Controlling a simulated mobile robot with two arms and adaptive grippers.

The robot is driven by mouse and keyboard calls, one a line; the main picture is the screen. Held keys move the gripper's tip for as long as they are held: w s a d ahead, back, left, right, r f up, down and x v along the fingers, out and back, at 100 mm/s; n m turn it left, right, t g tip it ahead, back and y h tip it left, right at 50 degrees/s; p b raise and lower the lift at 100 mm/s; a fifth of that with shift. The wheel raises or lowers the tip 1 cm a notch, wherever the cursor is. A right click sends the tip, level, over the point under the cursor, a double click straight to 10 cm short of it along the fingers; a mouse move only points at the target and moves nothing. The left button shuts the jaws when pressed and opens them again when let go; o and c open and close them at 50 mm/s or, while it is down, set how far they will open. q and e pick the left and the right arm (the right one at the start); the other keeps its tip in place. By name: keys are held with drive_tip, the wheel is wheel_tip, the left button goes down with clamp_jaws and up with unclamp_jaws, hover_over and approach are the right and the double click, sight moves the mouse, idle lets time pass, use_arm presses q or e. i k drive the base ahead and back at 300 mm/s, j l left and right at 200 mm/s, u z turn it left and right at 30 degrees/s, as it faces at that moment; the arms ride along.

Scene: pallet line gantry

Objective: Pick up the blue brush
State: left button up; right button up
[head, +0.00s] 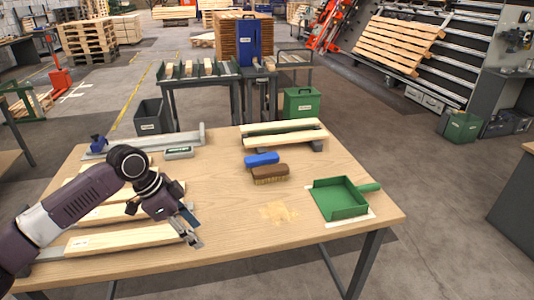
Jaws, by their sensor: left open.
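A blue brush (262,159) lies on the wooden table (330,242), near the middle. A brown brush (270,173) with pale bristles lies just in front of it, very close; I cannot tell if they touch. My left gripper (193,234) is open and empty, above the pale boards at the table's left side. It is to the left of and nearer than the blue brush, clearly apart from it. My right gripper is not in view.
A green dustpan (339,199) lies at the table's right. A patch of sawdust (278,212) lies in front of the brushes. Stacked planks (283,139) lie behind them. A small grey box (179,153) and a blue-ended grey clamp or rail (98,144) are at the back left.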

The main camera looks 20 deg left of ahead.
sight(271, 159)
drive_tip(key=i, duration=1.5)
